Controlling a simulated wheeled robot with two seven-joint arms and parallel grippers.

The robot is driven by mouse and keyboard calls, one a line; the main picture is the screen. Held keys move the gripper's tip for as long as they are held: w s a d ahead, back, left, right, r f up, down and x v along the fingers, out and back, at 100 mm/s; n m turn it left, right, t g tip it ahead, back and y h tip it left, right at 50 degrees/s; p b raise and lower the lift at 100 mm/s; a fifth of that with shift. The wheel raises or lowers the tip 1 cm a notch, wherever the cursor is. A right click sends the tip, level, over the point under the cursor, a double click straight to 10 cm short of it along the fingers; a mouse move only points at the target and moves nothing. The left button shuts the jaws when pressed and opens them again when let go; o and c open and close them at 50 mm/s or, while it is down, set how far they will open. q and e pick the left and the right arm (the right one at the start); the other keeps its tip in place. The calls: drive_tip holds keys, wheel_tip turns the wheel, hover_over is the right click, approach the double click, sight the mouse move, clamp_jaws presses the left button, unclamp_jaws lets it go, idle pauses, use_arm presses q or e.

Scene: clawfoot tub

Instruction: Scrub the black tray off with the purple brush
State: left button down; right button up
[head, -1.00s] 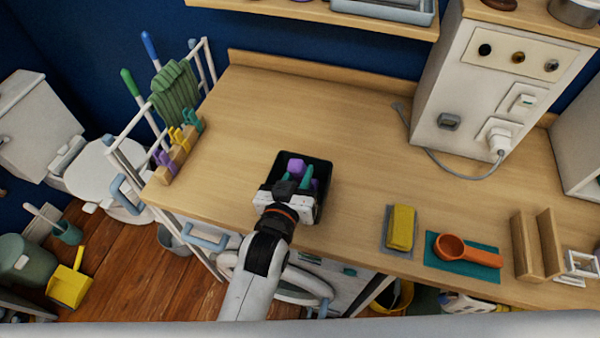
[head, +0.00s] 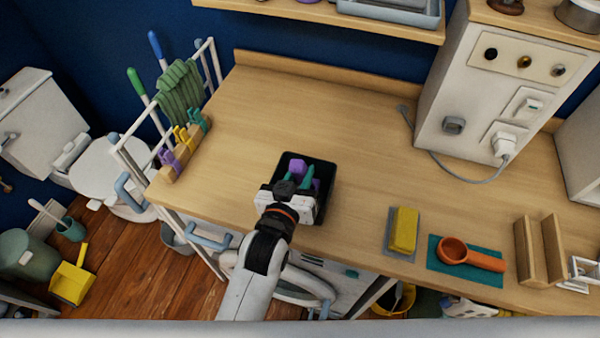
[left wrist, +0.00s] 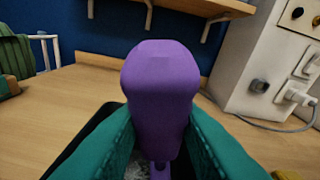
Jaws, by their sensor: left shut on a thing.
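The black tray (head: 325,168) sits on the wooden counter near its front edge. My left gripper (head: 301,180) is over the tray, with its teal fingers shut on the purple brush (head: 297,167). In the left wrist view the brush's purple handle (left wrist: 160,95) stands upright between the two fingers (left wrist: 158,140) and fills the middle. A small piece of the tray's dark rim (left wrist: 75,140) shows behind the left finger. The brush's lower end is mostly hidden by the handle and fingers, so I cannot tell whether it touches the tray. My right gripper is not in view.
To the right on the counter lie a yellow sponge (head: 403,230) on a grey cloth and an orange scoop (head: 470,254) on a teal cloth. A peg rack (head: 183,150) stands at the left edge. The counter behind the tray is clear.

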use_arm(q)
drive_tip(key=shift+w+a+p, duration=0.15)
drive_tip(key=shift+a+p, duration=0.25)
drive_tip(key=shift+p, duration=0.05)
drive_tip(key=shift+a+f, duration=0.1)
drive_tip(key=shift+a, duration=0.2)
drive_tip(key=shift+w+a+p, duration=0.1)
drive_tip(key=shift+a+p, duration=0.1)
drive_tip(key=shift+p, duration=0.15)
drive_tip(key=shift+w+a, duration=0.1)
drive_tip(key=shift+a, duration=0.25)
